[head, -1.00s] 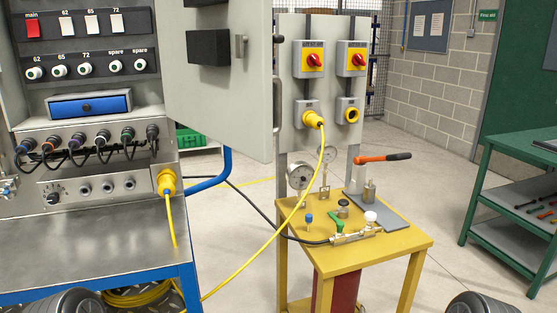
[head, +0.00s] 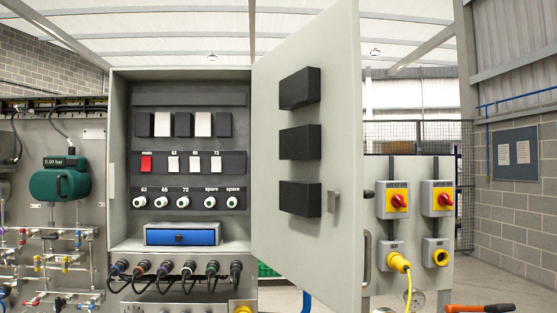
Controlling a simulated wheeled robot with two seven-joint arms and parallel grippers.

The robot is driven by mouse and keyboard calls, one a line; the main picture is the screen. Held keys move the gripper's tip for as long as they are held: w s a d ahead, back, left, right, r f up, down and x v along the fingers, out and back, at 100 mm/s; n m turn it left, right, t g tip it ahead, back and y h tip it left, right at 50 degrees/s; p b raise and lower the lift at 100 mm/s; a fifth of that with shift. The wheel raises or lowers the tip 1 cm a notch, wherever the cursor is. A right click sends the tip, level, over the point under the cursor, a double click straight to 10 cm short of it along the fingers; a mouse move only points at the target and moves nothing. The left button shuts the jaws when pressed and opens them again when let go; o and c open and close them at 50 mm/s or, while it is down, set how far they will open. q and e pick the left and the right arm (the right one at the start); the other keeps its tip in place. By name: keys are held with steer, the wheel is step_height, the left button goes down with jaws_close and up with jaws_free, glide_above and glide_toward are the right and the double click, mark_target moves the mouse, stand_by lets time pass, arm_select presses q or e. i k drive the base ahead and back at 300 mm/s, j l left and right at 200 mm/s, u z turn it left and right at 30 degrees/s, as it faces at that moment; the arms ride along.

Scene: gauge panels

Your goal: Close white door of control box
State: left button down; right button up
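The control box (head: 120,160) stands left of centre in the head view, its front open. Inside are rows of switches, knobs and a blue drawer (head: 183,237). Its pale grey-white door (head: 265,120) is hinged on the box's right side and stands swung wide open, its inner face toward me. The door carries black blocks on its inner face and a small latch (head: 333,201) near its free edge. A handle (head: 367,258) shows at that outer edge. Neither of my grippers is in view.
Right of the door is a grey panel (head: 415,222) with red and yellow switches and a yellow plug with a cable. Left of the box is a pipework panel with a green gauge (head: 60,181). Cabled connectors (head: 165,270) line the box's lower front.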

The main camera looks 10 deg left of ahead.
mark_target(308, 127)
steer(key=i+l+u, duration=0.2)
steer(key=u, duration=0.25)
steer(key=i+l+u, duration=0.2)
steer(key=u, duration=0.25)
steer(key=i+l+u, duration=0.1)
steer(key=l+u, duration=0.35)
steer(key=i+l, duration=0.1)
steer(key=l, duration=0.25)
steer(key=i+l, duration=0.1)
steer(key=l, duration=0.2)
steer(key=l+u, duration=0.1)
steer(key=l, duration=0.25)
steer(key=i, duration=0.05)
